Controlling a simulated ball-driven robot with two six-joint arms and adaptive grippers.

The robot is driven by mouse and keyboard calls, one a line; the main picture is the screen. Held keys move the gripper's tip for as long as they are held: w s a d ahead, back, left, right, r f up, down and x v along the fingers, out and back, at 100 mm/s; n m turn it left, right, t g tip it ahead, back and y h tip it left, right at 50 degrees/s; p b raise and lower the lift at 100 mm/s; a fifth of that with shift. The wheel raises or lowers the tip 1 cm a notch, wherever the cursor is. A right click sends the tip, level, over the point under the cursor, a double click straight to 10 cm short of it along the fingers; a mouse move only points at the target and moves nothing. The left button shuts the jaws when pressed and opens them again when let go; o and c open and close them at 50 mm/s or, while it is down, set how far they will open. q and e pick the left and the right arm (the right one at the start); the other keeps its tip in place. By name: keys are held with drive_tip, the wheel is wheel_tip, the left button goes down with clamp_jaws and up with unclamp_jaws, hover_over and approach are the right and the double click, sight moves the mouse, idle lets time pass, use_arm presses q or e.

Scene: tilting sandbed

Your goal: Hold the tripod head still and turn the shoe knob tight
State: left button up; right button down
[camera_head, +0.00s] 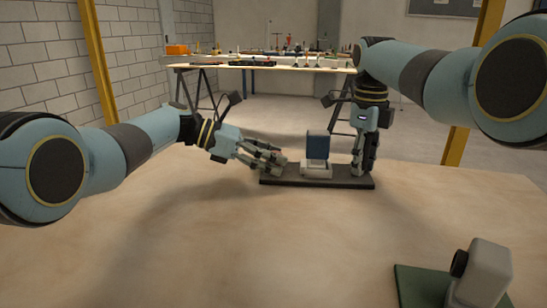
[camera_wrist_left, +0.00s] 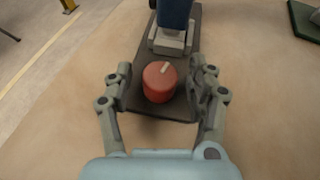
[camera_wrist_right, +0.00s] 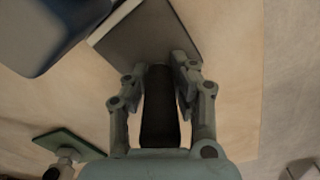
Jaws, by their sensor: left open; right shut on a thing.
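A dark base board (camera_head: 342,184) lies on the table; on it stands a light grey block (camera_head: 316,171) with a blue upright piece (camera_head: 317,147) above. A red round knob (camera_wrist_left: 160,88) with a pale mark on top sits near the board's left end; fingers hide it in the head view. My left gripper (camera_wrist_left: 160,68) is open, a finger on each side of the knob, with visible gaps. My right gripper (camera_wrist_right: 158,72) points down at the board's right end, shut on a dark upright handle (camera_wrist_right: 160,115). The handle's lower end is hard to make out.
A green plate (camera_head: 412,284) with a grey boxy object (camera_head: 486,273) bearing a black round part stands at the near right. The table front and left are clear. A workbench (camera_head: 262,67) with several small items stands far behind.

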use_arm(q)
drive_tip(key=v, duration=1.1)
drive_tip(key=shift+a, duration=0.25)
drive_tip(key=shift+f+n, duration=0.1)
drive_tip(key=shift+n, duration=0.2)
drive_tip(key=shift+a+n+y, duration=0.15)
drive_tip(key=shift+n+y, duration=0.15)
drive_tip(key=shift+n, duration=0.1)
drive_tip(key=s+d+r+n+t+y, duration=0.2)
drive_tip(key=d+r+n+t+y, duration=0.15)
drive_tip(key=r+y, duration=0.25)
drive_tip(key=shift+n+g+h, duration=0.25)
drive_tip(key=shift+h, duration=0.05)
drive_tip(key=x, duration=0.4)
drive_tip(key=s+x, duration=0.1)
drive_tip(key=x, duration=0.8)
drive_tip(key=shift+s+d+f, duration=0.15)
drive_tip(key=shift+d+f, duration=0.15)
